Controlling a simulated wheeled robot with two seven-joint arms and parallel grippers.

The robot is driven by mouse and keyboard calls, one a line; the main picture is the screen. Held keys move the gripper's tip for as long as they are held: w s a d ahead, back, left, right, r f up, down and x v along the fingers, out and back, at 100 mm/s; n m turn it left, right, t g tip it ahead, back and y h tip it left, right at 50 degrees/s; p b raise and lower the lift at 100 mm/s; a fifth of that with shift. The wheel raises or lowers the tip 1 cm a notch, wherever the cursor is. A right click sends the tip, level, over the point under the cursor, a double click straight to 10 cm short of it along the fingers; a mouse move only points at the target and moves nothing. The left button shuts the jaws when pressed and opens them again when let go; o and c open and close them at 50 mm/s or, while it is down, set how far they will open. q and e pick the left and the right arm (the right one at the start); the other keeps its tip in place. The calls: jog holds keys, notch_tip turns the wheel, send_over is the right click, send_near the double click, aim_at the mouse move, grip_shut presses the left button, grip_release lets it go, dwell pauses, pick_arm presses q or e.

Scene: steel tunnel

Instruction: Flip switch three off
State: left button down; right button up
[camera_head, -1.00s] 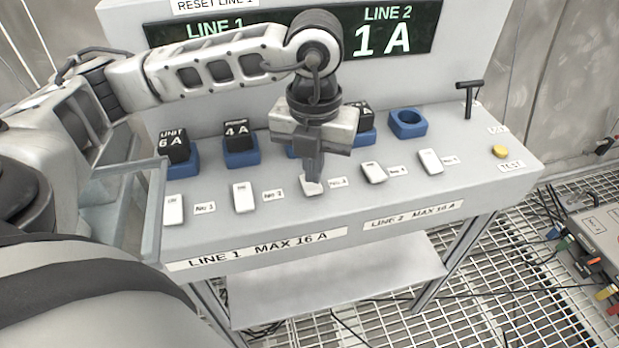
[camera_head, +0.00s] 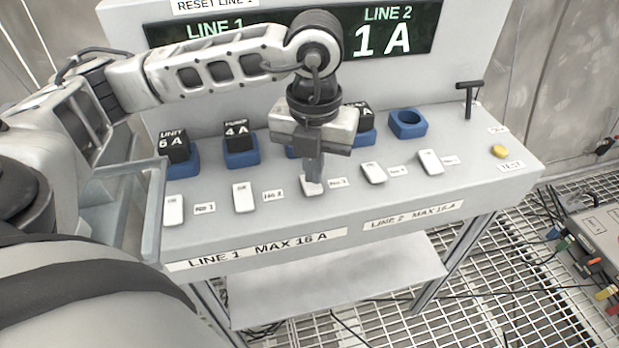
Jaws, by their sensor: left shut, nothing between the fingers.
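Switch three (camera_head: 308,189) is a white rocker on the sloping grey panel, third from the left, with a small label to its right. My left gripper (camera_head: 314,180) points down over it, shut and empty. Its fingertips cover part of the switch and appear at or just above it; I cannot tell whether they touch. The fingers hide which way the switch is tipped. Switch one (camera_head: 174,210), switch two (camera_head: 243,197), switch four (camera_head: 374,173) and switch five (camera_head: 430,161) stand in the same row. My right gripper does not show.
Blue sockets stand behind the switches, some holding black blocks; the right socket (camera_head: 407,123) is empty. A black T-handle (camera_head: 468,98) and a yellow button (camera_head: 499,151) are at the right. A dark display (camera_head: 400,40) stands behind. A grey box (camera_head: 596,232) is at the far right.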

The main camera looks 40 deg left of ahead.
aim_at(313, 188)
pick_arm(q)
jog(key=shift+f+b, duration=1)
jog(key=shift+f, duration=0.05)
dwell(0.8)
jog(key=shift+r+p, duration=2.4)
jog(key=shift+r, duration=1.15)
